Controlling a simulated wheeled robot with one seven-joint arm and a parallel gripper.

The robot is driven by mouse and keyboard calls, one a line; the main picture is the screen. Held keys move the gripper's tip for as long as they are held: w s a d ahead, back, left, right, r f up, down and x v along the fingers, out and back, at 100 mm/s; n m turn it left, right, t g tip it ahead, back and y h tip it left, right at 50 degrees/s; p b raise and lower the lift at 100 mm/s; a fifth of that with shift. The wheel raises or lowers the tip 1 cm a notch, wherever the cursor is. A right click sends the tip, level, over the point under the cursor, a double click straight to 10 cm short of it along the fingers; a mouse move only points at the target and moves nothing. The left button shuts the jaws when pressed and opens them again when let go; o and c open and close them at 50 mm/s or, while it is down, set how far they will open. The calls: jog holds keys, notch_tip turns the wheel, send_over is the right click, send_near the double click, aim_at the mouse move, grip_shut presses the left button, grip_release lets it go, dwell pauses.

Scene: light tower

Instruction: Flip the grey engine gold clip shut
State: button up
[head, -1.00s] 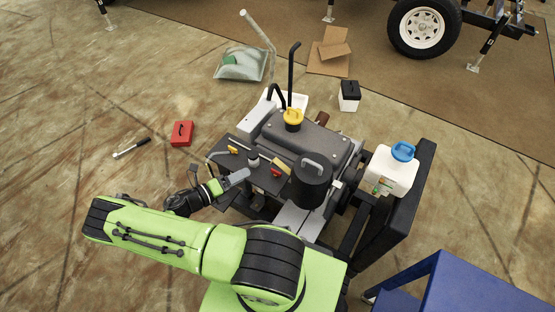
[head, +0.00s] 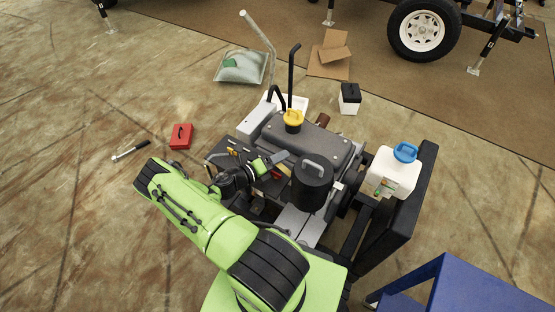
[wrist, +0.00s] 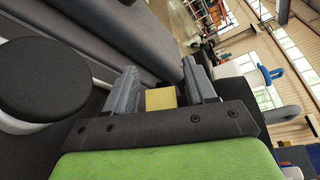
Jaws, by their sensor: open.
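The grey engine (head: 325,142) stands in the middle of the head view. My gripper (head: 283,157) is over its near left side, beside the black canister (head: 312,182). In the wrist view my gripper (wrist: 160,84) has its two grey fingers apart. The gold clip (wrist: 160,98) shows as a small yellow block in the gap between them. I cannot tell whether either finger touches it.
A yellow cap (head: 293,116) and a black upright pipe (head: 292,75) rise behind my gripper. A white tank with a blue cap (head: 404,153) is at right. A red box (head: 181,136) lies on the open floor at left. A blue frame (head: 460,285) is at lower right.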

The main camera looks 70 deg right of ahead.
jog(key=shift+c, duration=0.3)
grip_shut()
